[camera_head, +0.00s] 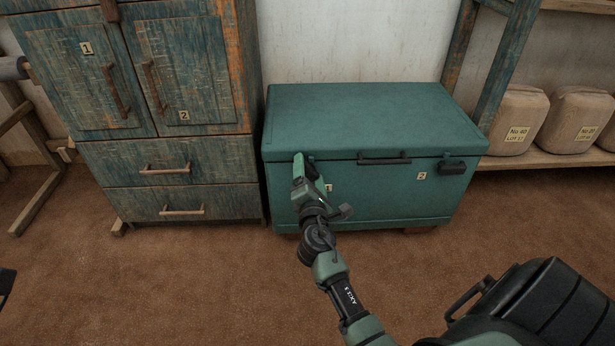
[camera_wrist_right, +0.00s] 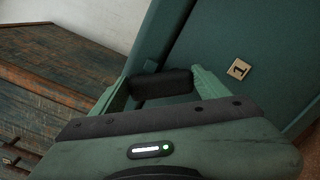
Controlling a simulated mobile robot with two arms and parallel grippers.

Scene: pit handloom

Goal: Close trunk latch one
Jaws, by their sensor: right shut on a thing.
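The teal trunk (camera_head: 375,115) stands on the floor with its lid down. Trunk latch one is a dark bar (camera_wrist_right: 162,83) beside the tag "1" (camera_wrist_right: 238,69) in the right wrist view. My right gripper (camera_head: 304,168) is at the front left of the trunk, just under the lid's edge. In the right wrist view its two fingers (camera_wrist_right: 160,88) stand on either side of the latch bar and are shut on it. In the head view the gripper hides most of this latch. My left gripper does not show.
A second dark latch (camera_head: 452,166) is at the trunk's front right, near the tag "2" (camera_head: 422,176). A dark handle (camera_head: 384,160) lies between the latches. A worn blue cabinet (camera_head: 168,160) stands close on the left. Shelves with sacks (camera_head: 518,120) are at right.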

